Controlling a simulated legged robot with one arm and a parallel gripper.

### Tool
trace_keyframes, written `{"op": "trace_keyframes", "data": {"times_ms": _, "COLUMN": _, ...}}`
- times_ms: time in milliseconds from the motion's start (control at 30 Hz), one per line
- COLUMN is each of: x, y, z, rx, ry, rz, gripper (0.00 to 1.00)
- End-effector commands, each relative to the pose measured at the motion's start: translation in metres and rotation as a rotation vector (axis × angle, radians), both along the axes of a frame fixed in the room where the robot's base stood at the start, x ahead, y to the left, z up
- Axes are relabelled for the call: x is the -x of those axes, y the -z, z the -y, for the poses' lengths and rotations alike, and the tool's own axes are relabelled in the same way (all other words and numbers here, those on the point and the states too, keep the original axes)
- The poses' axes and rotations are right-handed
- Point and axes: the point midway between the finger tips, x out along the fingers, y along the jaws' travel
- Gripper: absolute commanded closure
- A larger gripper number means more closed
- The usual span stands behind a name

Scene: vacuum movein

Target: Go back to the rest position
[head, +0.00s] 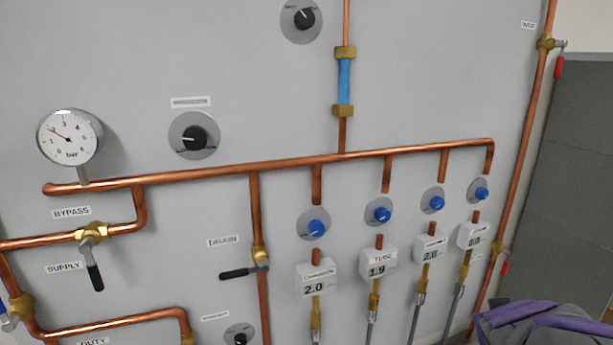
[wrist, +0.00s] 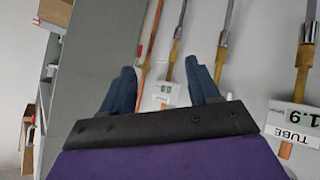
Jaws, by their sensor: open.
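My gripper (wrist: 165,80) shows in the wrist view with its two dark blue fingers spread wide apart. It is open, and nothing is held between the fingers. A white meter box (wrist: 165,93) and copper pipe show behind the gap between the fingers. In the head view my purple and grey arm (head: 545,325) is at the bottom right corner, in front of the panel's lower right edge. The fingertips cannot be made out in the head view.
The grey panel (head: 270,95) carries copper pipes, a pressure gauge (head: 69,137), a drain valve (head: 259,257), blue knobs (head: 317,228) and several meter boxes (head: 316,278). The wrist view is turned over. It shows a dark grey partition (wrist: 105,50) and shelves with boxes (wrist: 52,15) at left.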

Motion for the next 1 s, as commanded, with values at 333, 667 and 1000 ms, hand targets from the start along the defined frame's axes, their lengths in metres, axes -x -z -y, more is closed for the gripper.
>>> {"op": "trace_keyframes", "data": {"times_ms": 333, "x": 0.140, "y": 0.111, "z": -0.129, "rx": -0.264, "ry": 0.049, "rz": -0.492, "gripper": 0.39}}
{"op": "trace_keyframes", "data": {"times_ms": 667, "x": 0.264, "y": 0.151, "z": -0.224, "rx": -0.445, "ry": -0.063, "rz": -0.889, "gripper": 0.39}}
{"op": "trace_keyframes", "data": {"times_ms": 1000, "x": 0.280, "y": 0.151, "z": -0.234, "rx": -0.465, "ry": -0.081, "rz": -0.940, "gripper": 0.39}}
